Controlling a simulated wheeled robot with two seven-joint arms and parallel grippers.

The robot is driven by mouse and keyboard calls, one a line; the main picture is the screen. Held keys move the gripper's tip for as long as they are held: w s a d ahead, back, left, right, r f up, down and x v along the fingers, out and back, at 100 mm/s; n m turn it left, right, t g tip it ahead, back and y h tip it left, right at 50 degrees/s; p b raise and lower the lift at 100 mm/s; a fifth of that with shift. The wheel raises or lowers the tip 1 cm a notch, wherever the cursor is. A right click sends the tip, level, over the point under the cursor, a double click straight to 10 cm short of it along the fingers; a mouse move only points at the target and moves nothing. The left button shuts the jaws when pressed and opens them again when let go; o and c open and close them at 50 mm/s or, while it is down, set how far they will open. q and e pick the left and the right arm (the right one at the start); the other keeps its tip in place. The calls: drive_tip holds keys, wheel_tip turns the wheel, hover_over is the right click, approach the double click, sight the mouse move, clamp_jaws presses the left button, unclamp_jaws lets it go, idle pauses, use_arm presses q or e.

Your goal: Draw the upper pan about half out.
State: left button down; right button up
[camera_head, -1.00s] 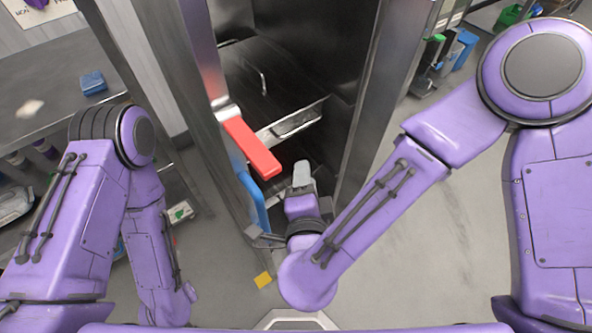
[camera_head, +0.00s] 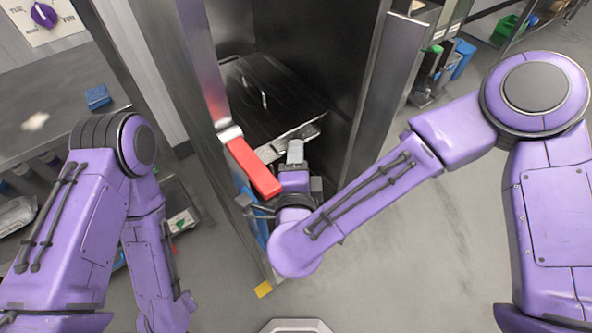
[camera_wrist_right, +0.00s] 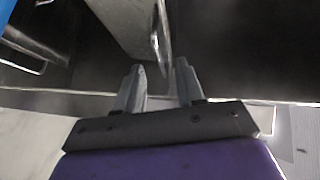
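The upper pan is dark with a lid handle, inside the tall steel cabinet. Its lid (camera_head: 285,88) and its pale metal front edge (camera_head: 268,151) show in the head view. My right gripper (camera_head: 295,150) is at this front edge, near its middle. In the right wrist view its two grey fingers (camera_wrist_right: 160,80) stand apart, with a gap between them. A metal plate-like part (camera_wrist_right: 135,25) is just beyond the fingertips. I cannot tell whether they touch it. My left arm hangs at the left, and its gripper is out of view.
A red handle (camera_head: 253,167) on the cabinet's open door is close to the left of my right gripper. The cabinet's right side panel (camera_head: 382,90) stands to the right. A counter (camera_head: 50,105) with a blue item (camera_head: 98,97) is at the left.

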drive_tip(key=shift+w+f+p, duration=0.15)
drive_tip(key=shift+w, duration=0.6)
drive_tip(key=shift+w+f+p, duration=0.15)
drive_tip(key=shift+w, duration=0.6)
clamp_jaws()
idle(0.4)
